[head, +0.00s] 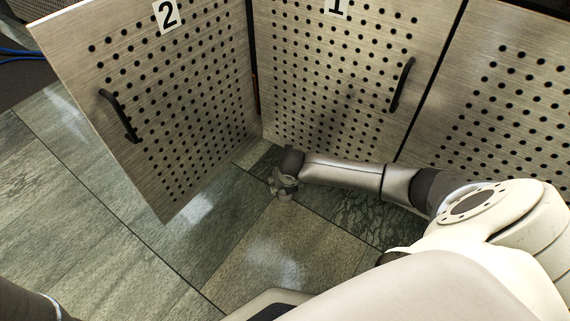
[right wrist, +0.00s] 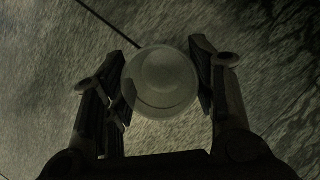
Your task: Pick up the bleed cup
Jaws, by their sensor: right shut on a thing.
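The bleed cup (right wrist: 160,80) is a pale, round, see-through piece in the right wrist view, seen end-on. My right gripper (right wrist: 163,88) has one finger on each side of it and is shut on it. In the head view my right gripper (head: 283,184) is low, close to the floor, in front of the panel marked 1. The cup cannot be made out clearly there. My left gripper is out of view.
The perforated door marked 2 (head: 165,95) stands open at the left, with a black handle (head: 118,115). The perforated panel marked 1 (head: 335,75) is behind my right gripper. The tiled floor (head: 90,225) is clear at the front left.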

